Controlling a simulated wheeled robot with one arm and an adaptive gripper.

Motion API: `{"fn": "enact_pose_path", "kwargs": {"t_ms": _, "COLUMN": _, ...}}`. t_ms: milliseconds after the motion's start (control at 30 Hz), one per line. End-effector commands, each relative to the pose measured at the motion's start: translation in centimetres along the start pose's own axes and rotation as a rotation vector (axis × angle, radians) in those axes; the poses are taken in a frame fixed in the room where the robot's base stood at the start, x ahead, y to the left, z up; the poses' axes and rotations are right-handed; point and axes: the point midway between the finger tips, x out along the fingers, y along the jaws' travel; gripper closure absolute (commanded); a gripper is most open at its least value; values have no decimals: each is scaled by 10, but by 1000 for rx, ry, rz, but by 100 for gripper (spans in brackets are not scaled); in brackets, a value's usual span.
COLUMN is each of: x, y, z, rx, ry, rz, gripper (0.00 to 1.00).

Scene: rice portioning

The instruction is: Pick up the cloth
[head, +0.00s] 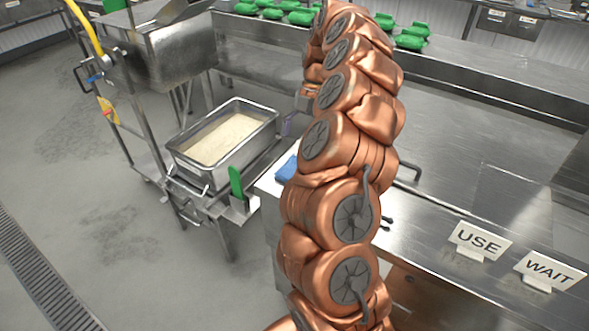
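A small blue cloth (287,169) lies on the left end of the steel counter, just left of my copper-coloured arm. The arm covers its right side, so only part of it shows. What seems to be my gripper (296,120) shows as a small grey and dark part at the arm's left edge, above the cloth in the picture. Most of it is hidden behind the arm. I cannot make out its fingers, whether they are open or shut, or whether they touch anything.
A steel tray of rice (226,138) stands on a stand left of the counter, with a green-handled tool (237,186) near it. USE (478,242) and WAIT (549,271) signs stand on the counter at right. Several green items (412,37) lie behind.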

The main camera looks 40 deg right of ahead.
Motion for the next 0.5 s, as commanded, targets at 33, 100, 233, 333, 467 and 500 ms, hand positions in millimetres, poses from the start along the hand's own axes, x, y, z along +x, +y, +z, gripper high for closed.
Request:
{"fn": "enact_pose_path", "kwargs": {"t_ms": 33, "x": 2, "y": 0, "z": 0, "rx": -1, "ry": 2, "rz": -1, "gripper": 0}}
{"fn": "enact_pose_path", "kwargs": {"t_ms": 100, "x": 7, "y": 0, "z": -1, "rx": -2, "ry": 3, "rz": -2, "gripper": 0}}
{"fn": "enact_pose_path", "kwargs": {"t_ms": 233, "x": 17, "y": 0, "z": -1, "rx": -1, "ry": 5, "rz": -1, "gripper": 0}}
{"fn": "enact_pose_path", "kwargs": {"t_ms": 333, "x": 22, "y": 0, "z": -1, "rx": -1, "ry": 2, "rz": 0, "gripper": 0}}
{"fn": "enact_pose_path", "kwargs": {"t_ms": 467, "x": 26, "y": 1, "z": -1, "rx": -1, "ry": 2, "rz": -1, "gripper": 0}}
{"fn": "enact_pose_path", "kwargs": {"t_ms": 500, "x": 28, "y": 1, "z": -1, "rx": -1, "ry": 3, "rz": -2, "gripper": 0}}
